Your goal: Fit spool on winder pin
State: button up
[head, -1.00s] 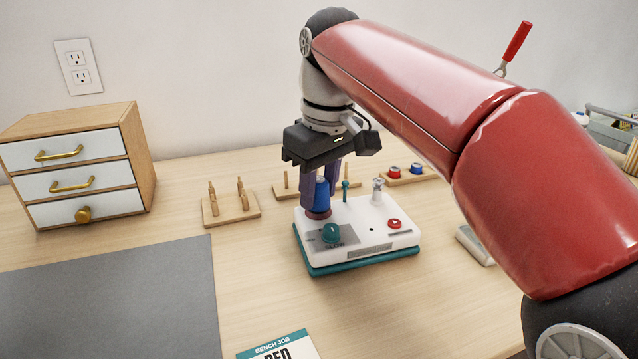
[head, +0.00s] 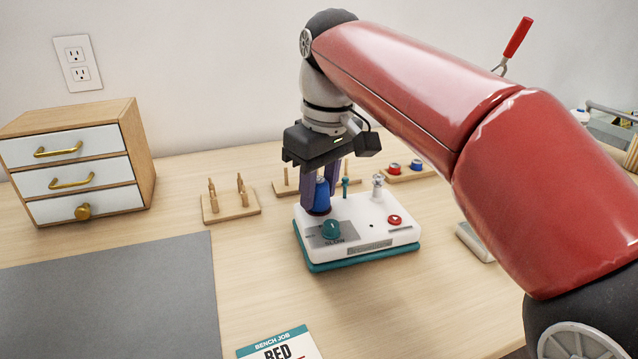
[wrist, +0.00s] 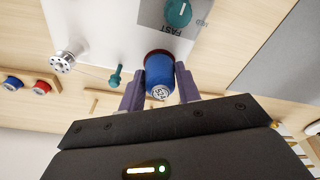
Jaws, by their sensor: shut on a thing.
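A blue spool (head: 321,193) stands upright at the back left of the white winder (head: 372,229) with its teal base. My gripper (head: 321,196) points down from above with its two purple fingers shut on the spool. In the wrist view the blue spool (wrist: 158,85) sits between the fingers (wrist: 160,95), with its round labelled end toward the camera and a dark reddish rim at its far end. The spool appears at the winder's top surface. The winder pin is hidden, so I cannot tell whether the spool is around it.
The winder carries a teal knob (head: 331,230), a red button (head: 395,219), a teal post (head: 346,186) and a metal post (head: 378,187). Peg racks (head: 232,206) and a tray of small bobbins (head: 408,174) stand nearby. A drawer cabinet (head: 78,163) is at left.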

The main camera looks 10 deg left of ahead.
jog(key=o, duration=1)
jog(key=r, duration=0.2)
jog(key=r+p, duration=0.1)
jog(key=r, duration=0.2)
jog(key=r+p, duration=0.1)
jog(key=r, duration=0.1)
jog(key=shift+s+d+r, duration=0.2)
jog(key=shift+d+r, duration=0.15)
jog(key=shift+d, duration=0.05)
